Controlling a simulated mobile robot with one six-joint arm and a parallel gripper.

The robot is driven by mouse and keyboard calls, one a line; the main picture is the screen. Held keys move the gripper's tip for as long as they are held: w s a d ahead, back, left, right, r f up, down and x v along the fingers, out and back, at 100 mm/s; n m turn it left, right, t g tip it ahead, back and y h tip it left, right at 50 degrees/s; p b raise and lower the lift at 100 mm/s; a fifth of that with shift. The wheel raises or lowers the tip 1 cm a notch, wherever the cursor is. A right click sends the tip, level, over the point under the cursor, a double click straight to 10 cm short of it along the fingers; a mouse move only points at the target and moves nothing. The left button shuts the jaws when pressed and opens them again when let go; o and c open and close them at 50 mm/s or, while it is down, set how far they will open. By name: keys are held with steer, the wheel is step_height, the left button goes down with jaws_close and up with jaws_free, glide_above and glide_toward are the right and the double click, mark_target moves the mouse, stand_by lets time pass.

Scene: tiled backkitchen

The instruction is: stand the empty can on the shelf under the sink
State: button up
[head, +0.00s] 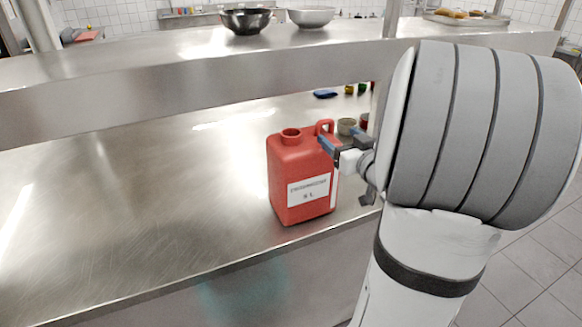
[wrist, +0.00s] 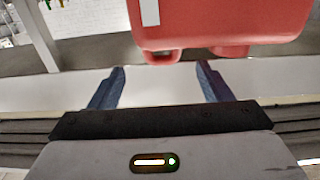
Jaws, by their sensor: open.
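The red can (head: 300,180) stands upright on the steel counter (head: 130,210), near its front edge. It has a white label, an open-looking spout on top and a handle at its right. My gripper (head: 333,143) is at the can's right side by the handle, its blue fingers apart. In the wrist view the can (wrist: 220,22) shows upside down at the top, handle and spout pointing down. The open fingers of my gripper (wrist: 160,80) point toward the handle, with nothing between them. Whether a finger touches the can is unclear. No sink or shelf under it is recognisable.
A raised steel shelf (head: 200,70) runs above the counter's back, with a dark bowl (head: 246,20) and a steel bowl (head: 311,16) on it. The counter left of the can is clear. Tiled floor (head: 530,270) lies at right.

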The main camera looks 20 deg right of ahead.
mark_target(325, 123)
steer(key=w+p, duration=0.2)
steer(key=w, duration=0.5)
steer(key=shift+w+a+r, duration=0.1)
steer(key=shift+w+a, duration=0.05)
steer(key=shift+w, duration=0.25)
steer(key=shift+c, duration=0.2)
jaws_close()
